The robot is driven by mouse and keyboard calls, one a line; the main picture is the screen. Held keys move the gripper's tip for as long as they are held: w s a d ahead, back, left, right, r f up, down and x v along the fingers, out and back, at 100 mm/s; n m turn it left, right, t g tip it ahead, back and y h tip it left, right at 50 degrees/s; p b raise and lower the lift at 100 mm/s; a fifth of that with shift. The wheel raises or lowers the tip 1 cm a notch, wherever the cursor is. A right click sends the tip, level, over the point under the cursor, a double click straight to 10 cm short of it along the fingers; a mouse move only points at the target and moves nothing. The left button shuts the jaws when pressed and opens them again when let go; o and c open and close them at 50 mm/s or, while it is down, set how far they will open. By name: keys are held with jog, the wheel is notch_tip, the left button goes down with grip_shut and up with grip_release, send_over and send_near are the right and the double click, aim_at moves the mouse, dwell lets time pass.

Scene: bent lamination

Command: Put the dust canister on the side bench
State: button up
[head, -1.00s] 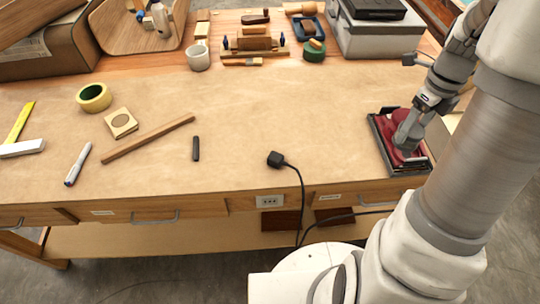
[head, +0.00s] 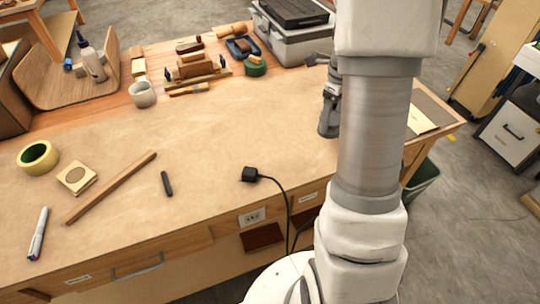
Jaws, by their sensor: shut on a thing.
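My gripper (head: 328,122) shows only in part, dark grey, just left of my big arm link, over the right part of the workbench (head: 215,150). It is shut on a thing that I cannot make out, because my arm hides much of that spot. I cannot pick out the dust canister. A light cabinet with a dark handle (head: 514,131) stands at the right edge; I cannot tell whether it is the side bench.
A grey case (head: 292,40) stands at the back of the workbench. A green bin (head: 424,180) stands beside the bench's right end. Floor is open between bench and cabinet.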

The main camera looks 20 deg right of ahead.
jog(key=a+f, duration=0.1)
jog(key=a, duration=0.2)
jog(key=w+a+f, duration=0.1)
jog(key=a+f, duration=0.1)
jog(key=a, duration=0.1)
jog(key=w+a+f, duration=0.1)
jog(key=a+f, duration=0.1)
jog(key=shift+w+a+f, duration=0.2)
jog(key=shift+a+f, duration=0.05)
jog(key=shift+a, duration=0.15)
jog(key=shift+a+f, duration=0.1)
jog(key=shift+f, duration=1.95)
jog(key=shift+f, duration=0.25)
jog(key=o, duration=1.6)
jog(key=shift+r, duration=0.1)
jog(key=shift+c, duration=0.2)
jog(key=shift+r, duration=0.1)
